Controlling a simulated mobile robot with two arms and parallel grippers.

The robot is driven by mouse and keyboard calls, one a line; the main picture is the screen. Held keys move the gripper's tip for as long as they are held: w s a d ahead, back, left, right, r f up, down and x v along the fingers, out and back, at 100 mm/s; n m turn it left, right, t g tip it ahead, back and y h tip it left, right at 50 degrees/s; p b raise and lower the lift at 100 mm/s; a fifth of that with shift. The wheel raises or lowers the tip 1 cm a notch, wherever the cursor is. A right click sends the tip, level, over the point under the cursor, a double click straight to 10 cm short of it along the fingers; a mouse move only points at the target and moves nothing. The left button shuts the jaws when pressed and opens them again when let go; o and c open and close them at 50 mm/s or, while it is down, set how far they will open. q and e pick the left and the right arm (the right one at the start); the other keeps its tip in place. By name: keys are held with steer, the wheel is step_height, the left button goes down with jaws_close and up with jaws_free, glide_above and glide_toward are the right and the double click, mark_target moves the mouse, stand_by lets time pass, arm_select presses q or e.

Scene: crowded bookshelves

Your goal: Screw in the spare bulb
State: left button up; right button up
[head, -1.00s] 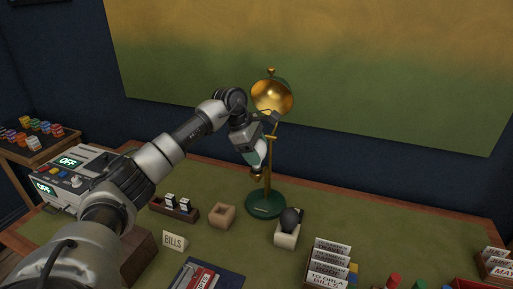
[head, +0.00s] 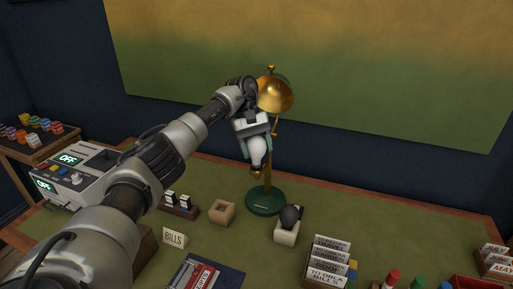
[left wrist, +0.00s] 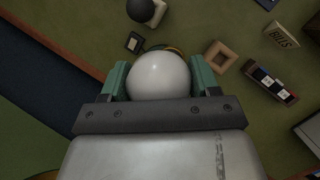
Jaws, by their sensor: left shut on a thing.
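My left gripper (head: 257,146) points downward and is shut on a white bulb (head: 259,152), in front of the lamp's stem. In the left wrist view the bulb's round white glass (left wrist: 158,77) sits between the two green fingers. The bulb's narrow end points down in the head view. The desk lamp has a brass shade (head: 276,96) just above and right of the gripper, and a green base (head: 265,203). The lamp's socket is not clearly visible. A dark bulb (head: 291,216) rests in a pale block (head: 286,235). My right gripper is not in view.
A wooden block with a square hollow (head: 222,212) is empty. A rack with small boxes (head: 180,205) and a BILLS sign (head: 174,238) stand left. A device with OFF displays (head: 72,178) is at the far left. Card files (head: 328,262) stand at front right.

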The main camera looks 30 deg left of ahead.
arm_select(q)
steer(key=shift+r, duration=0.15)
steer(key=o, duration=0.9)
steer(key=n+t, duration=0.1)
steer(key=n, duration=0.2)
steer(key=n+t, duration=0.1)
steer(key=n, duration=0.2)
steer(key=shift+t, duration=0.3)
steer(key=n+t, duration=0.1)
steer(key=n, duration=0.2)
steer(key=n+t+y, duration=0.1)
steer(key=n, duration=0.1)
steer(key=shift+n+p, duration=0.3)
steer(key=shift+n, duration=0.1)
steer(key=n+y, duration=0.1)
steer(key=n, duration=0.1)
steer(key=n+t+y, duration=0.1)
steer(key=n, duration=0.2)
steer(key=shift+n+t+p, duration=0.3)
steer(key=shift+p, duration=0.05)
steer(key=n+y, duration=0.2)
steer(key=n, duration=0.3)
steer(key=shift+n, duration=0.3)
